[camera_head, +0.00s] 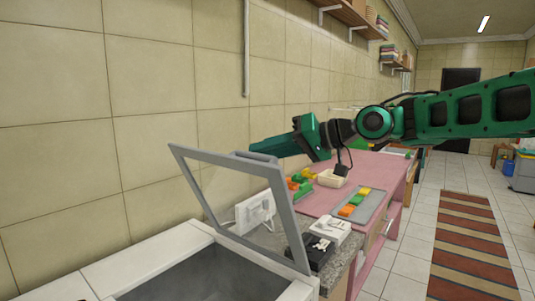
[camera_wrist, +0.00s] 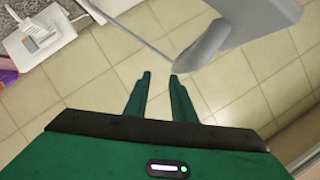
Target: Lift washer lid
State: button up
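The washer lid (camera_head: 184,165) is a grey frame with a clear panel. It stands raised and tilted above the white washer body (camera_head: 130,265), whose dark opening shows below. My green gripper (camera_head: 258,149) is at the lid's upper edge, by its raised grip part.
A pink table (camera_head: 318,200) behind the washer holds a tray (camera_head: 375,209) of coloured blocks and a cream basket (camera_head: 332,179). A white device (camera_head: 254,212) and a black box (camera_head: 318,252) sit near the lid. The tiled wall is close on the left; floor is open at right.

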jog(key=shift+c, duration=0.2)
grip_shut()
dwell(1.2)
jog(key=shift+o, duration=0.2)
grip_release()
jog(key=v, duration=1)
jog(key=shift+d+r, duration=0.15)
jog(key=shift+d, duration=0.25)
